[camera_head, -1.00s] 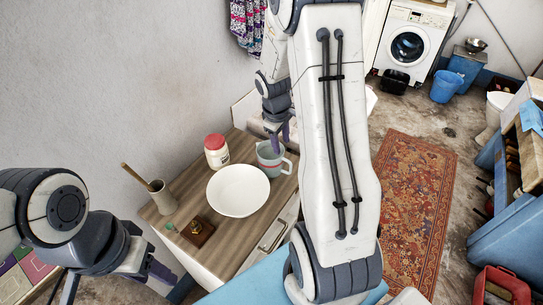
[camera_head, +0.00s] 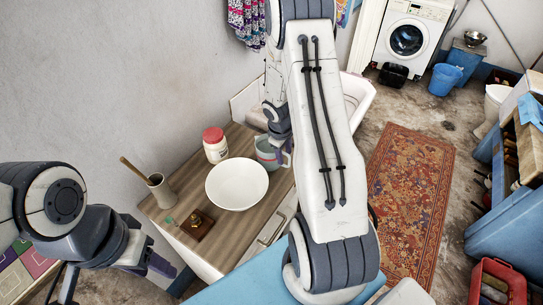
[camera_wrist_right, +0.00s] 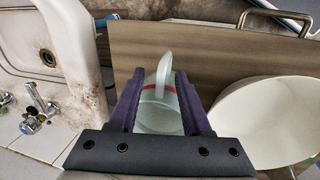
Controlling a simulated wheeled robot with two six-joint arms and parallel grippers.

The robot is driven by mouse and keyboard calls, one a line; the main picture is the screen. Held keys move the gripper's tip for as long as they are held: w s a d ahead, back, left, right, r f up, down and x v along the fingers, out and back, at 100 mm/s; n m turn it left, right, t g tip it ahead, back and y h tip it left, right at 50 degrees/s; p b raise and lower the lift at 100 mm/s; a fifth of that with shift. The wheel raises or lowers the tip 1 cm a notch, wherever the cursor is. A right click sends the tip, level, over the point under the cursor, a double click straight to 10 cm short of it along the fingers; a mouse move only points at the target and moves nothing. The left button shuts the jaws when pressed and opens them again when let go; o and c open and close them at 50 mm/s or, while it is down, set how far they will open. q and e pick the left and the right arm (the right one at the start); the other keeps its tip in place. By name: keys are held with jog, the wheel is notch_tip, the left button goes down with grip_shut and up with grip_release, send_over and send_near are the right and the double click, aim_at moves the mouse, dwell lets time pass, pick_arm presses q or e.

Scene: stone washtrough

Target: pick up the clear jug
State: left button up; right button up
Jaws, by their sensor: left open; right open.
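The clear jug (camera_head: 266,153) stands on the wooden counter top (camera_head: 228,245), partly hidden behind my right gripper. It is see-through and pale, with a reddish band and a handle. My right gripper (camera_head: 285,152) is open at the jug's handle side. In the right wrist view, the jug (camera_wrist_right: 160,112) shows between the two purple fingers of the right gripper (camera_wrist_right: 159,76), its handle upright between the fingertips. I cannot tell whether the fingers touch it. My left gripper (camera_head: 165,268) is open and empty, low at the left, away from the jug.
A white bowl (camera_head: 237,184) stands close to the jug. A red-lidded jar (camera_head: 215,146), a utensil pot (camera_head: 161,191) and a small brown item (camera_head: 197,225) share the counter. In the wrist view, a stained stone basin (camera_wrist_right: 75,60) with a tap (camera_wrist_right: 40,102) lies left.

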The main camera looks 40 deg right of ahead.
grip_shut()
dwell(1.4)
